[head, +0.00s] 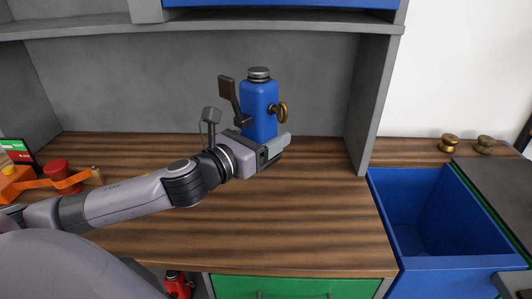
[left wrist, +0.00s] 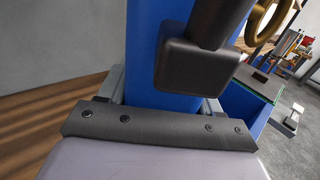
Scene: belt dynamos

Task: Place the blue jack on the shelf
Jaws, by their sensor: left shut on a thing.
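The blue jack (head: 258,108) is an upright blue body with a grey cap, a dark lever on its left and a brass ring on its right. My left gripper (head: 270,150) is shut on its lower part, in front of the back panel. In the left wrist view the blue jack (left wrist: 144,50) rises between the jaws, with its dark lever block in front. The grey shelf (head: 200,28) runs across the top of the head view, above and behind the jack. Whether the jack's base touches the wooden worktop is hidden by the gripper. My right gripper is not in view.
The wooden worktop (head: 310,215) is mostly clear. A grey upright panel (head: 378,90) stands right of the jack. An open blue bin (head: 440,225) is further right, with brass knobs (head: 449,143) behind it. An orange device (head: 65,182) lies at the left.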

